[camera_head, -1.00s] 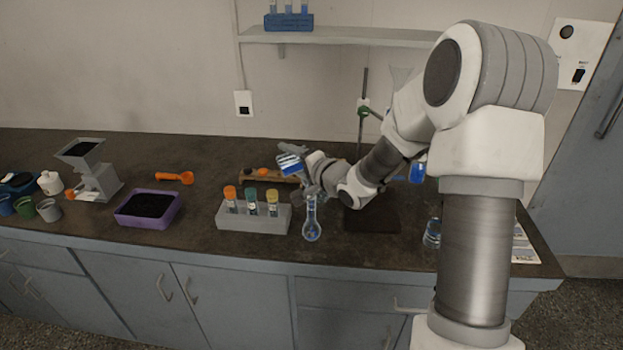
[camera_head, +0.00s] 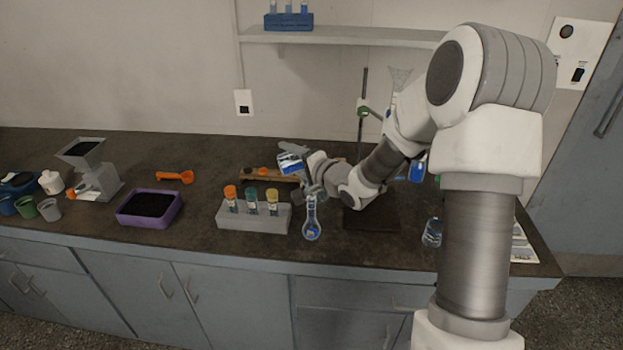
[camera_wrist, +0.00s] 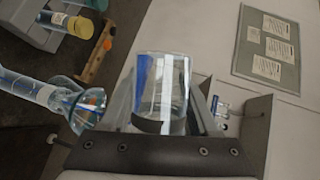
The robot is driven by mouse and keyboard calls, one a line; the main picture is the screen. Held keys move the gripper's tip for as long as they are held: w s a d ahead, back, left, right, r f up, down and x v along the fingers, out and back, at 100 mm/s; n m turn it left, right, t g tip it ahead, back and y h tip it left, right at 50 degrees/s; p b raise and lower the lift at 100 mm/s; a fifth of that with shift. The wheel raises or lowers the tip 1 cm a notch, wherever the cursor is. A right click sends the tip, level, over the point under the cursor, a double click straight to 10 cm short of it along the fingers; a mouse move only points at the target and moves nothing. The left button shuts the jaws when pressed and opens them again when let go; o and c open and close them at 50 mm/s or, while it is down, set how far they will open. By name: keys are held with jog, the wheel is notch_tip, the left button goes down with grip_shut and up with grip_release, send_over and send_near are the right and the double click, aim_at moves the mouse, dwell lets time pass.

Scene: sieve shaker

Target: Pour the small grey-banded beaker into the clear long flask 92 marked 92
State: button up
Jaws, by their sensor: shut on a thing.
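The small beaker (camera_wrist: 162,90) is clear, with a dark grey band low on it and some blue showing through its side. My gripper (camera_head: 300,172) is shut on it and holds it above the counter; in the head view the beaker (camera_head: 290,162) looks tilted. The clear long flask (camera_head: 312,222) stands on the counter just below and right of the beaker, round-bodied with a narrow neck and some blue inside. In the wrist view the flask (camera_wrist: 40,92) lies left of the beaker; its mark is too small to read. The flask's mouth is close to my gripper.
A grey rack (camera_head: 253,218) with orange-, green- and yellow-capped vials stands just left of the flask. A purple tray (camera_head: 150,208) is farther left. A wooden piece (camera_head: 262,175) lies behind, and a stand (camera_head: 362,110) rises behind my arm. Another flask (camera_head: 432,232) stands right.

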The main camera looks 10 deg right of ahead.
jog(key=shift+r, duration=0.1)
dwell(0.4)
jog(key=shift+d+f+m+t+y+p, duration=0.25)
jog(key=shift+f+m+y+p, duration=0.2)
jog(key=shift+m, duration=0.35)
dwell(1.9)
